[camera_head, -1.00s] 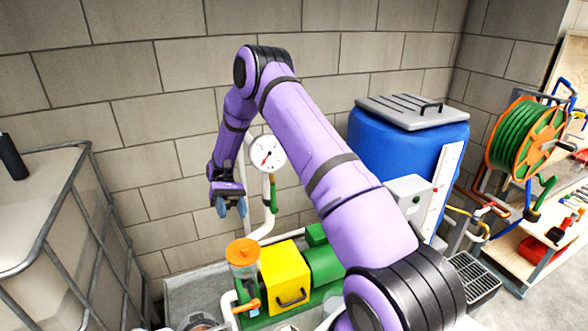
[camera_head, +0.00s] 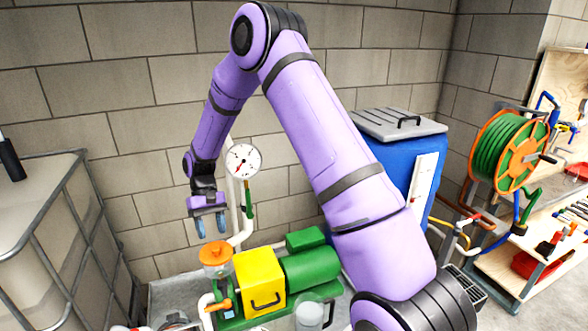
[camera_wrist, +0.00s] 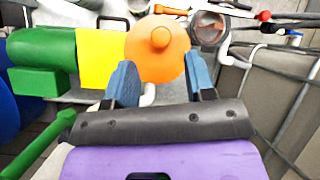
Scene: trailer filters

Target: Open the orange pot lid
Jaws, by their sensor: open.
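The orange pot lid (camera_head: 215,252) is a round disc with a small knob on top, sitting on a clear pot (camera_head: 218,270) beside the yellow box. In the wrist view the lid (camera_wrist: 158,48) shows from above, just beyond the fingertips. My gripper (camera_head: 214,228) points down above the lid, apart from it. Its two blue fingers are spread and empty, and in the wrist view (camera_wrist: 161,72) they stand on either side of the lid's near part. The knob lies between them, farther out.
A yellow box (camera_head: 260,281) and a green motor (camera_head: 311,271) stand right of the pot. A white pipe with a pressure gauge (camera_head: 243,161) rises close behind my gripper. A caged tank (camera_head: 45,240) stands at left, a blue barrel (camera_head: 400,165) at right.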

